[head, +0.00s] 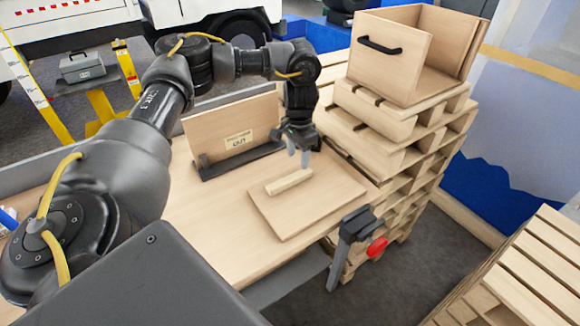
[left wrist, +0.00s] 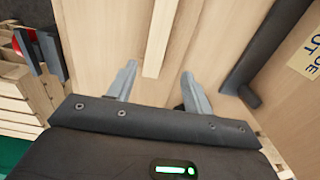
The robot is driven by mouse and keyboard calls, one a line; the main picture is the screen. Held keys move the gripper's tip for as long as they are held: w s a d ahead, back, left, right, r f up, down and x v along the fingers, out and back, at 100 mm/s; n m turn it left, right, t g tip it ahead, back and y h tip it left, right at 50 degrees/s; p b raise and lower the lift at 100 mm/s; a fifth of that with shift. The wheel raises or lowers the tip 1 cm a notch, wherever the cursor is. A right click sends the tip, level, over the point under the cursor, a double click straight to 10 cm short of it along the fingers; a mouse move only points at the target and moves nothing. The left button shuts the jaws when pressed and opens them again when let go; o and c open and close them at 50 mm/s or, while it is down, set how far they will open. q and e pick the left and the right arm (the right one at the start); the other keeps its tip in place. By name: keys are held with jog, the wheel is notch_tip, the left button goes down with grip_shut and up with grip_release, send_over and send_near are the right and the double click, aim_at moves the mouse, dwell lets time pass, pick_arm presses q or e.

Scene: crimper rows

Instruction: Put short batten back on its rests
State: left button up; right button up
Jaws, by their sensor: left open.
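The short batten (head: 289,181), a pale wooden bar, lies on a flat wooden board (head: 325,205) on the workbench. I cannot make out separate rests under it. My left gripper (head: 298,158) points down just above and behind the batten, open and empty. In the left wrist view the batten (left wrist: 161,35) runs from the top edge, and its near end lies between the lines of the two spread fingertips (left wrist: 158,72). I cannot tell the exact height gap. My right gripper is not in view.
An upright panel labelled OUT (head: 225,128) stands in a dark holder behind the board. Stacked pallets (head: 400,135) carry an open wooden box (head: 388,62) on the right. The bench left of the board is clear.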

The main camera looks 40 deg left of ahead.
aim_at(299, 174)
pick_arm(q)
jog(key=shift+f, duration=0.65)
jog(key=shift+d+f, duration=0.15)
jog(key=shift+f, duration=0.05)
jog(key=f, duration=0.3)
jog(key=shift+s+d+f, duration=0.15)
jog(key=shift+d+f, duration=0.15)
jog(key=shift+f, duration=0.6)
grip_shut()
jog(key=shift+r, duration=0.1)
